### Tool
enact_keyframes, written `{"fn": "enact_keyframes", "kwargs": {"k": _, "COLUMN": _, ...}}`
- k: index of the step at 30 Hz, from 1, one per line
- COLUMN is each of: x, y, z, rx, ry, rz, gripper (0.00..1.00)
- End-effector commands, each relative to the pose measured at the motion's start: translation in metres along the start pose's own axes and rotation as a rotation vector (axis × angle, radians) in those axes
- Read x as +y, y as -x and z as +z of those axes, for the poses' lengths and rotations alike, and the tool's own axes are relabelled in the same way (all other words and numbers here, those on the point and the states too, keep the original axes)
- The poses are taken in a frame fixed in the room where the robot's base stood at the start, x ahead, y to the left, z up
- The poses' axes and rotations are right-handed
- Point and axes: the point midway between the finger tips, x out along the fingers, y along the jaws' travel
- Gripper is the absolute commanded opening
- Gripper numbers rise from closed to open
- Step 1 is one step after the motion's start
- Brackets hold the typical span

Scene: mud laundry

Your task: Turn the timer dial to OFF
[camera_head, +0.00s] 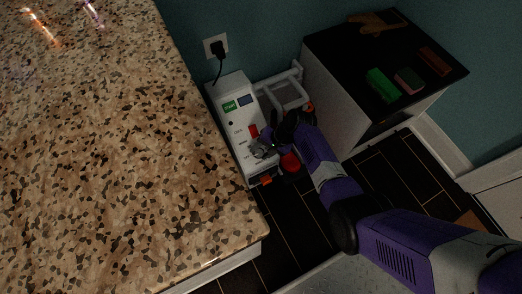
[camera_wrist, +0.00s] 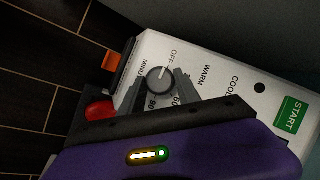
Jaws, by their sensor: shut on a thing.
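A white machine panel (camera_head: 240,120) stands beside the counter in the head view. In the wrist view, the panel (camera_wrist: 225,75) bears a round grey timer dial (camera_wrist: 160,80). Printed marks around it include OFF, 60 and 90, with WARM and COOL farther right. OFF is just above the dial in the picture. My gripper (camera_wrist: 161,88) has its two fingers on either side of the dial and is shut on it. The dial's pointer setting is hard to tell. In the head view my gripper (camera_head: 263,148) is at the panel's lower part and hides the dial.
A green START button (camera_wrist: 291,114) is at the panel's right. A speckled counter (camera_head: 110,150) fills the left. A dark-topped cabinet (camera_head: 345,50) stands right, bearing a green block (camera_head: 383,85) and other items. A plug (camera_head: 217,48) with a cord is in the wall outlet.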

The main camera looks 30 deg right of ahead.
Motion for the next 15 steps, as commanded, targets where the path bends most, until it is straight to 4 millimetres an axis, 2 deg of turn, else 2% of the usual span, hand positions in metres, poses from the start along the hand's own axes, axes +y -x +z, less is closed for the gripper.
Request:
{"fn": "enact_keyframes", "kwargs": {"k": 2, "x": 0.0007, "y": -0.0012, "z": 0.0013, "rx": -0.002, "ry": 0.002, "rz": 0.002, "gripper": 0.00}}
{"fn": "enact_keyframes", "kwargs": {"k": 3, "x": 0.0007, "y": -0.0012, "z": 0.0013, "rx": -0.002, "ry": 0.002, "rz": 0.002, "gripper": 0.41}}
{"fn": "enact_keyframes", "kwargs": {"k": 6, "x": 0.0007, "y": -0.0011, "z": 0.0012, "rx": -0.002, "ry": 0.001, "rz": 0.001, "gripper": 0.60}}
{"fn": "enact_keyframes", "kwargs": {"k": 15, "x": 0.0002, "y": 0.0002, "z": 0.0004, "rx": -0.001, "ry": 0.000, "rz": 0.000, "gripper": 0.61}}
